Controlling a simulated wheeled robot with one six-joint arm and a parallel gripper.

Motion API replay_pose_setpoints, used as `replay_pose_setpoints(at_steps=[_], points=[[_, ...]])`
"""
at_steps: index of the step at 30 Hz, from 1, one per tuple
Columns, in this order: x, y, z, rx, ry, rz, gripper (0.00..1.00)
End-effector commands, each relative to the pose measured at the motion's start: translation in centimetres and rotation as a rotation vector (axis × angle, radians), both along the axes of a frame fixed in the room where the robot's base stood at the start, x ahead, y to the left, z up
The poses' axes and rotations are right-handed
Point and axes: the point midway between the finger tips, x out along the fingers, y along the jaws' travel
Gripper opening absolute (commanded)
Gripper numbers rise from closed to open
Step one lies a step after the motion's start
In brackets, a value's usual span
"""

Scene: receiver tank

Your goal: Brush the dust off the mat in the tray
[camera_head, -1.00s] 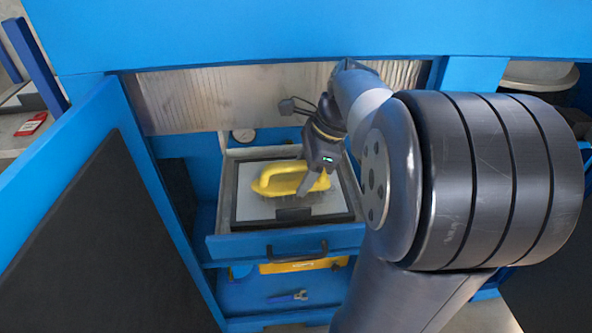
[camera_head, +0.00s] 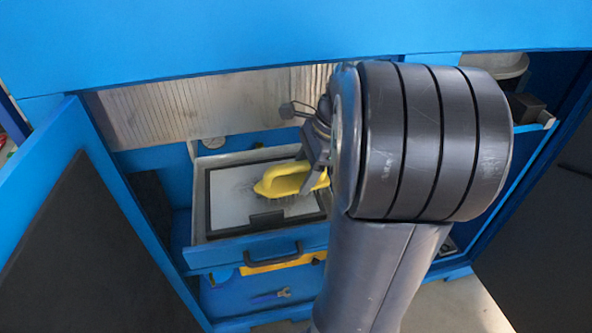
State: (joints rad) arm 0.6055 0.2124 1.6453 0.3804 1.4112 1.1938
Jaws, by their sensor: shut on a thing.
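A yellow brush (camera_head: 283,179) with a loop-shaped handle is over the right part of the mat (camera_head: 229,196) in the tray (camera_head: 201,228). The mat is pale grey with a dark frame, and a greyish dusty smudge shows on it left of the brush. The brush's bristles point down at the mat; whether they touch is hard to tell. My gripper (camera_head: 317,176) is shut on the right end of the brush handle. My arm hides the right edge of the tray and part of the gripper.
The tray is an open drawer with a dark handle (camera_head: 273,258) on its blue front. Blue cabinet walls and an open door (camera_head: 75,200) stand close on the left. A round gauge (camera_head: 214,143) is behind.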

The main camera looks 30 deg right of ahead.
Motion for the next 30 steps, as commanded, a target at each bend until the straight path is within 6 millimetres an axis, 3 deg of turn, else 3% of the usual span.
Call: replay_pose_setpoints(at_steps=[8, 15, 18, 24, 30], points=[[-0.4, -1.2, 0.0, 0.001, 0.0, -0.003, 0.33], [-1.0, -3.3, -0.3, -0.003, 0.001, -0.002, 0.13], [-1.2, -3.7, -0.3, -0.005, 0.001, -0.003, 0.13], [-1.0, -3.4, -0.1, -0.007, -0.002, -0.002, 0.12], [-0.6, -1.9, 0.1, -0.005, -0.002, 0.002, 0.12]])
